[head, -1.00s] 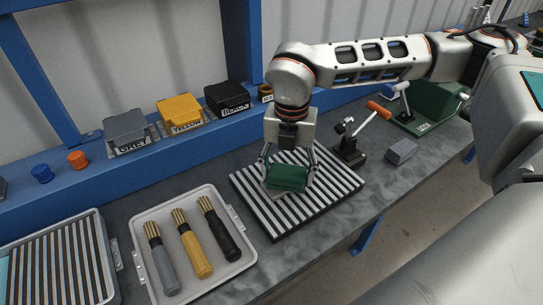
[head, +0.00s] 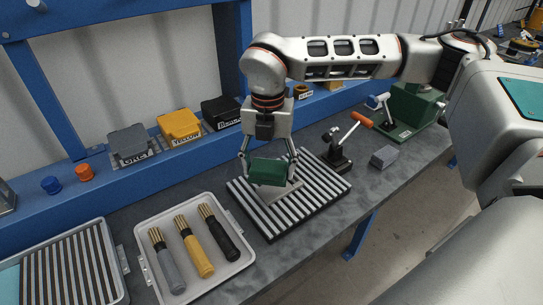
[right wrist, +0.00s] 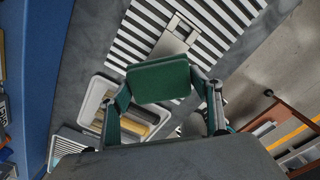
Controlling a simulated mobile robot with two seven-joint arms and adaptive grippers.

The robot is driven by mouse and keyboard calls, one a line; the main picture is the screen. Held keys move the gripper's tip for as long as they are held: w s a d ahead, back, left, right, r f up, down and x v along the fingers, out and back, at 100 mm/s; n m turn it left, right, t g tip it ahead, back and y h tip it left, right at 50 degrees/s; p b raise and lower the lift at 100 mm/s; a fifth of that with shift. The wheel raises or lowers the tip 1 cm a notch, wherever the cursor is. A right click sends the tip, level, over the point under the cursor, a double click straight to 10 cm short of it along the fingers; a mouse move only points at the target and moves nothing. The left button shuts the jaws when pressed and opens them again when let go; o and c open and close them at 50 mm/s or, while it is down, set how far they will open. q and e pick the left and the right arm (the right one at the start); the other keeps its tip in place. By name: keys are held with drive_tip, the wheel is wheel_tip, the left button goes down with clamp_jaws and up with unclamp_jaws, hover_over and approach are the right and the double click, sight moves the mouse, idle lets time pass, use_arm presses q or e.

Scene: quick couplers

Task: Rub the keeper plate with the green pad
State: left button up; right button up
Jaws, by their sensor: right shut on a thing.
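My right gripper (head: 268,165) is shut on the green pad (head: 267,173), a dark green block held across its two fingers. In the right wrist view the pad (right wrist: 159,82) sits between the fingertips. The keeper plate (head: 283,191) is a pale metal plate lying on a black-and-white striped mat (head: 325,184). The pad is over the plate and hides part of it; it appears slightly raised. The plate (right wrist: 177,38) also shows beyond the pad in the right wrist view, with a slot in it. My left gripper is not in view.
A toggle clamp (head: 338,155) with an orange handle stands behind the mat. A grey block (head: 384,157) lies to its right. A tray (head: 153,265) with three bristle brushes is at left. Grey, yellow and black boxes line the blue rail. Bare bench shows near the front edge.

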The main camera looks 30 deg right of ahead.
drive_tip(key=shift+r+p, duration=0.5)
drive_tip(key=shift+r, duration=0.65)
